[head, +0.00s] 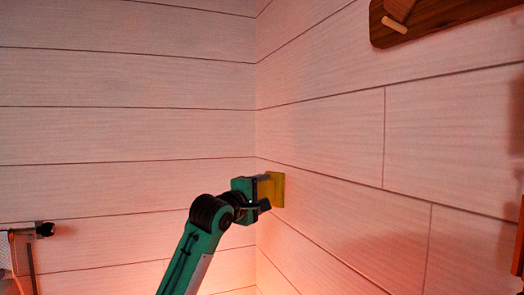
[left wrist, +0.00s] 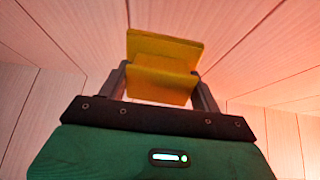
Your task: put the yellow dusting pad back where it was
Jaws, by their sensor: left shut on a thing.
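The yellow dusting pad (head: 274,189) is in my left gripper (head: 262,190), near the corner where two plank walls meet in the head view. In the left wrist view the pad (left wrist: 163,66) sits between the two grey fingers of my left gripper (left wrist: 162,80), which are shut on it. It shows a flat yellow plate with a thicker yellow part in front. I cannot tell whether the pad touches the wall. My right gripper is not in view.
Pale plank walls (head: 120,130) fill most of the head view. A dark wooden board with a peg (head: 440,22) is on the right wall at the top. A grey item with a black knob (head: 44,230) stands at the lower left. The air around the pad looks clear.

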